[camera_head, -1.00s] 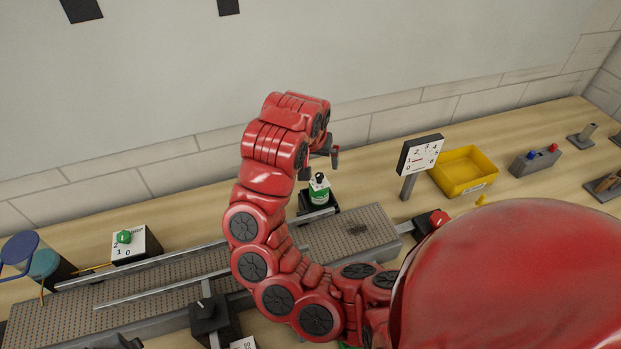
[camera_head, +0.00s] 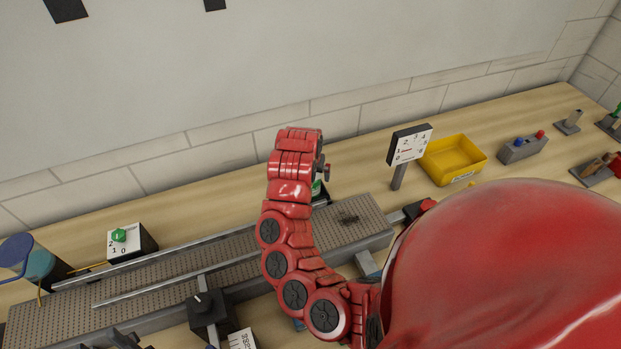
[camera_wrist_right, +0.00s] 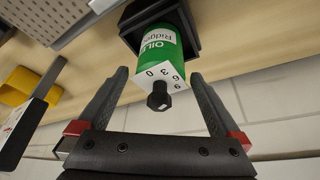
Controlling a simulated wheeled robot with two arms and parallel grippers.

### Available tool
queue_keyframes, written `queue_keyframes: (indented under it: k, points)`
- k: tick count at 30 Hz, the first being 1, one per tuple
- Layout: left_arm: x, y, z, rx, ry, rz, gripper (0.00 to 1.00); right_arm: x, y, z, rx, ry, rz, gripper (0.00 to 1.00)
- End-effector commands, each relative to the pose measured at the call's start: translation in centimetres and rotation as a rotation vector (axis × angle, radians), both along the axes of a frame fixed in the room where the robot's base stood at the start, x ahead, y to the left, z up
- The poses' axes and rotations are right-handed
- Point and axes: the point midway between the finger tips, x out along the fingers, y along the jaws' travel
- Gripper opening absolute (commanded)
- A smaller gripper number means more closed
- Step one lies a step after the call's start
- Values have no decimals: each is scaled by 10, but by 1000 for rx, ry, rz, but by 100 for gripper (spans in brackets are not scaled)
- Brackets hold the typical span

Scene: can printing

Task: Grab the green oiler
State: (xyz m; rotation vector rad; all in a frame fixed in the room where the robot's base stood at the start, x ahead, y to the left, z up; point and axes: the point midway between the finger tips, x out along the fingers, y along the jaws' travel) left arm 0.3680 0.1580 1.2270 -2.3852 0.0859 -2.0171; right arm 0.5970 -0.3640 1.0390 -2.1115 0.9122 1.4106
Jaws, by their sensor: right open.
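The green oiler shows large in the right wrist view (camera_wrist_right: 158,45), with a white numbered top and a black knob pointing towards the camera. It sits in a black holder (camera_wrist_right: 203,42). My right gripper (camera_wrist_right: 158,77) is open, one finger on either side of the oiler's top, with gaps to both. In the head view only a sliver of the oiler (camera_head: 317,187) shows behind my right gripper (camera_head: 325,171) and wrist. My left gripper cannot be made out.
A perforated conveyor (camera_head: 345,218) with metal rails runs in front of the oiler. A dial gauge (camera_head: 409,145), a yellow bin (camera_head: 452,160) and a button box (camera_head: 522,147) stand to the right. The tiled wall rises behind.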

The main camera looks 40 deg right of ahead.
Motion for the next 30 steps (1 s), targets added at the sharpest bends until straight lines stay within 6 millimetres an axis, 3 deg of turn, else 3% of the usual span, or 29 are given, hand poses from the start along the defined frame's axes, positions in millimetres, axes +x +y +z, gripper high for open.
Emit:
queue_keyframes:
  k: [8, 16, 30]
  points:
    - [0, 0, 11, 0, 0, 0, 42, 8, -8, -26, 1, 2, 2, 100]
    - [0, 0, 11, 0, 0, 0, 42, 9, -8, -28, 0, 0, 2, 98]
    - [0, 0, 11, 0, 0, 0, 42, 8, -8, -28, 0, 0, 2, 14]
